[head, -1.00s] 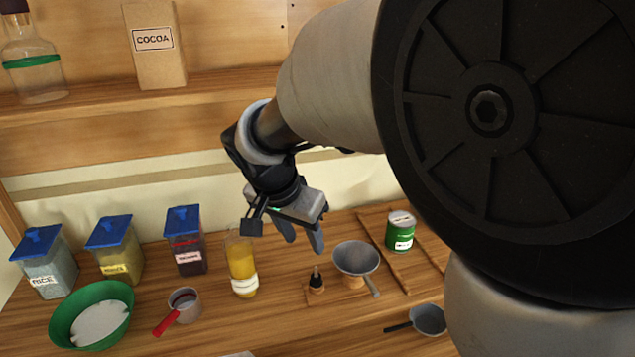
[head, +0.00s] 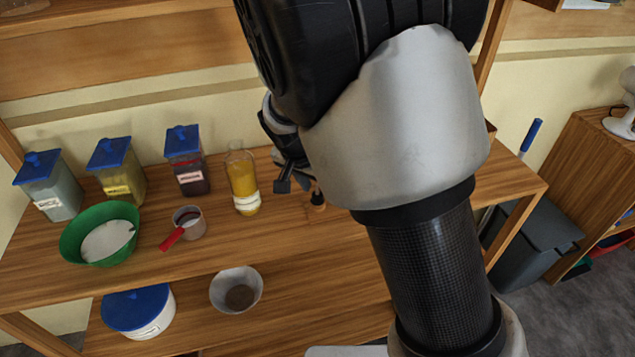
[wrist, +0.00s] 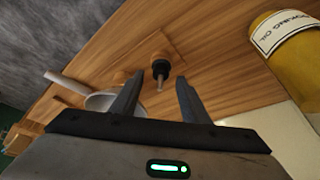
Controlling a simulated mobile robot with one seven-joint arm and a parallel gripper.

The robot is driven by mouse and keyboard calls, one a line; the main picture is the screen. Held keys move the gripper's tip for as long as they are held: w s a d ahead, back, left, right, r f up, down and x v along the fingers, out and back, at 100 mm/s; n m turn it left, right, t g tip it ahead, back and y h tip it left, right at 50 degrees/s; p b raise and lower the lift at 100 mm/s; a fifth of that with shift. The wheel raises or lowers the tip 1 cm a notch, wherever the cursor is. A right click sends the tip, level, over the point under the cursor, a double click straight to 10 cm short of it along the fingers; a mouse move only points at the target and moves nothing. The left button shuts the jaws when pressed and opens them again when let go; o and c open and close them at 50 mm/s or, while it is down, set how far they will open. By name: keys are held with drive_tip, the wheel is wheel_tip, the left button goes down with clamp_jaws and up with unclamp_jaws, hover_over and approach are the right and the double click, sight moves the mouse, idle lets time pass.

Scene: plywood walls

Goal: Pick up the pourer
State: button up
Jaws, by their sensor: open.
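The pourer, a small piece with a black collar, a thin spout and a cork-coloured base, stands on the wooden shelf. In the wrist view the pourer (wrist: 161,68) is just beyond my fingertips, roughly centred in the gap, with its spout pointing toward me. My gripper (wrist: 158,84) is open, with nothing between its fingers. In the head view the pourer (head: 318,198) shows partly at the edge of my arm, which hides most of my gripper.
A cooking oil bottle (head: 242,181) stands left of the pourer; its label shows in the wrist view (wrist: 285,35). A grey funnel (wrist: 100,102) is on the pourer's other side. A red-handled cup (head: 188,222), green bowl (head: 72,243) and blue-lidded jars (head: 118,178) stand further left.

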drive_tip(key=shift+f, duration=0.1)
clamp_jaws()
